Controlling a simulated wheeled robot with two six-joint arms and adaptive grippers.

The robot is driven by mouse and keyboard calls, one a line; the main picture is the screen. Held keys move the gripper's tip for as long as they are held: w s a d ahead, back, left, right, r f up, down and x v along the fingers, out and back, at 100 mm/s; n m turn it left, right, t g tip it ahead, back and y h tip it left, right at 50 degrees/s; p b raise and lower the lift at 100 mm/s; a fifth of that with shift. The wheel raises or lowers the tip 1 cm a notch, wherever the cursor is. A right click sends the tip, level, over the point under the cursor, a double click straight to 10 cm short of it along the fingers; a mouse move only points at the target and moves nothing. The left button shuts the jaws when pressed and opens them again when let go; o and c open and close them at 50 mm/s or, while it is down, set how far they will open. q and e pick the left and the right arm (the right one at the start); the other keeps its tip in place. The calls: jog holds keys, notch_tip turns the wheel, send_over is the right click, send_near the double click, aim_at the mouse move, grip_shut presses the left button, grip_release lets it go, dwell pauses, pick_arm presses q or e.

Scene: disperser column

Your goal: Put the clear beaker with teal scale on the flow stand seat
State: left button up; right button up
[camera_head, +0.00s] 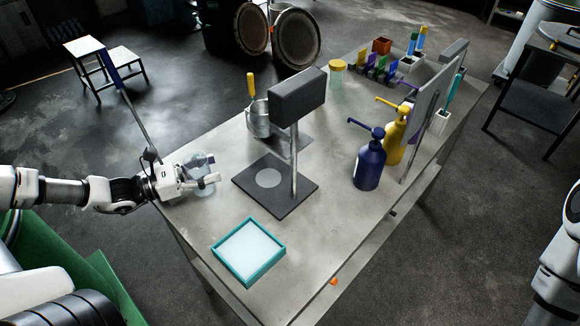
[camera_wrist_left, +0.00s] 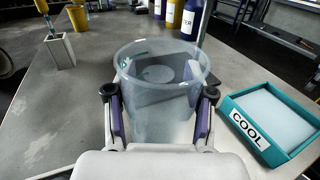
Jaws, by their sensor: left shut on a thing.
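The clear beaker (camera_head: 196,161) is at the left end of the table, in my left gripper (camera_head: 208,180). In the left wrist view the beaker (camera_wrist_left: 160,118) stands roughly upright between the two fingers, its open rim facing up. The flow stand has a dark square base (camera_head: 290,199) with a pale round seat (camera_head: 268,178), a post and a dark grey head (camera_head: 297,95). The seat is bare, to the right of the beaker. My right gripper is out of view.
A teal-rimmed tray (camera_head: 271,267) marked COOL lies in front of the stand. A metal pot (camera_head: 258,122) with a yellow-handled tool is behind it. Blue (camera_head: 369,163) and yellow (camera_head: 394,138) pump bottles stand to the right. Bare table lies between beaker and stand.

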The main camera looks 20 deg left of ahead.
pick_arm(q)
jog(key=b+x, duration=0.1)
jog(key=b, duration=0.1)
jog(key=b+x, duration=0.1)
jog(key=x, duration=0.1)
jog(key=f+b+x, duration=0.1)
jog(key=b+x, duration=0.1)
jog(key=shift+b, duration=0.3)
jog(key=x, duration=0.3)
jog(key=b+x, duration=0.1)
jog(key=x, duration=0.3)
jog(key=r+x, duration=0.1)
jog(key=x, duration=0.3)
jog(key=shift+d, duration=0.15)
jog(key=shift+w+d, duration=0.2)
jog(key=shift+w, duration=0.1)
jog(key=shift+w+d+f, duration=0.2)
notch_tip(320, 180, down, 3)
jog(key=shift+r, duration=0.1)
jog(key=shift+a+f, duration=0.1)
jog(key=shift+f, duration=0.15)
jog(key=shift+s+f, duration=0.1)
jog(key=shift+f, duration=0.05)
jog(key=o, duration=1.2)
